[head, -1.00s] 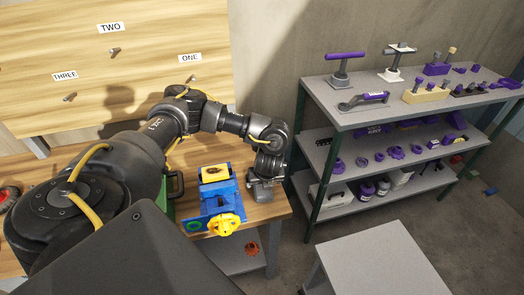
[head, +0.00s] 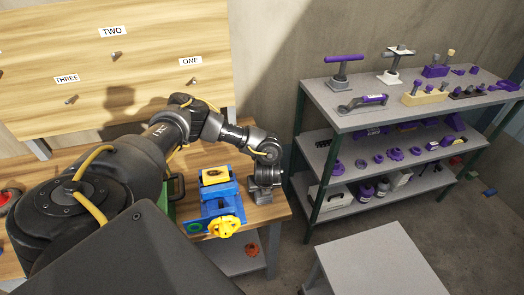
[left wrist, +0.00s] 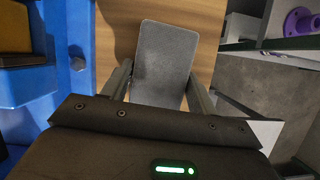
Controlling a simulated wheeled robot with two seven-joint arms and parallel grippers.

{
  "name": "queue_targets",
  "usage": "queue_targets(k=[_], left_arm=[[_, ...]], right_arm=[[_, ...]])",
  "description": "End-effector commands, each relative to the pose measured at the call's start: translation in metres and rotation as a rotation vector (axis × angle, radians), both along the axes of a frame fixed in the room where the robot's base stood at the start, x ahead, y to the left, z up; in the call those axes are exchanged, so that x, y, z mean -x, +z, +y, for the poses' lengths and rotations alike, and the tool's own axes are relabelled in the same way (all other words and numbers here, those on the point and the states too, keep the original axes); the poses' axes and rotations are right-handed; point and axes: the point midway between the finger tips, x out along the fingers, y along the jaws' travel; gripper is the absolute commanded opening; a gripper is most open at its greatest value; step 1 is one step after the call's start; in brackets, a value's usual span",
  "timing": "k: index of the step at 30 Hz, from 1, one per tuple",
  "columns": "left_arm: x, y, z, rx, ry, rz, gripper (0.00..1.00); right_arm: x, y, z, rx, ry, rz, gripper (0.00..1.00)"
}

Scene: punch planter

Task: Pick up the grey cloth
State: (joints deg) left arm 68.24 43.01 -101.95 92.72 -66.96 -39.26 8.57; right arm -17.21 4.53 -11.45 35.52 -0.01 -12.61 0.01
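The grey cloth (left wrist: 166,52) is a flat, rounded rectangle over the wooden tabletop in the left wrist view. My left gripper (left wrist: 161,70) is over its near part, with one finger along each side of the cloth. The fingers are wide apart and look open; I cannot tell whether they touch its edges. In the head view my left gripper (head: 264,186) points down near the table's right edge, and the cloth cannot be clearly told apart there. My right gripper is not in view.
A grey shelf unit (head: 375,113) holding purple tools stands to the right. A low grey table (head: 380,265) is at the front right. A pegboard (head: 130,90) stands behind.

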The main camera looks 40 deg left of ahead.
Motion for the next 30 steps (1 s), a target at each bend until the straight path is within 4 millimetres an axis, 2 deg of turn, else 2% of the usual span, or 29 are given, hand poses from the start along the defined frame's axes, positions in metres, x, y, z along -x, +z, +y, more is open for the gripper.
queue_targets(k=[1, 4, 5, 11, 14, 17, 25, 27, 30], left_arm=[[0.0, 0.0, 0.0, 0.0, 0.0, 0.0, 0.51], [0.0, 0.0, 0.0, 0.0, 0.0, 0.0, 0.37], [0.0, 0.0, 0.0, 0.0, 0.0, 0.0, 0.36], [0.0, 0.001, 0.0, 0.0, 0.001, 0.0, 0.36], [-0.001, 0.007, 0.0, 0.001, 0.001, -0.001, 0.36], [-0.001, 0.022, 0.0, 0.003, -0.001, -0.003, 0.36], [-0.001, 0.076, -0.001, 0.001, -0.002, -0.005, 0.36], [-0.001, 0.089, 0.0, -0.001, -0.003, -0.005, 0.36], [-0.001, 0.097, 0.0, 0.0, -0.001, -0.003, 0.36]], right_arm=[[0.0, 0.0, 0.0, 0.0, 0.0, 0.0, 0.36], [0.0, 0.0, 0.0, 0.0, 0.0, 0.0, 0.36], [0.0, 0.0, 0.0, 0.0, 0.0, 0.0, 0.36], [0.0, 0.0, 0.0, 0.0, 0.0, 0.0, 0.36], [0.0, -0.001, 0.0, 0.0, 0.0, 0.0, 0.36], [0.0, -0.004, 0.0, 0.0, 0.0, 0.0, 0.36], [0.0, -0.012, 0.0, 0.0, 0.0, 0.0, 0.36], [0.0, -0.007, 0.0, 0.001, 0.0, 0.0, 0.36], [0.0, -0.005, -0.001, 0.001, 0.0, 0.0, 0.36]])
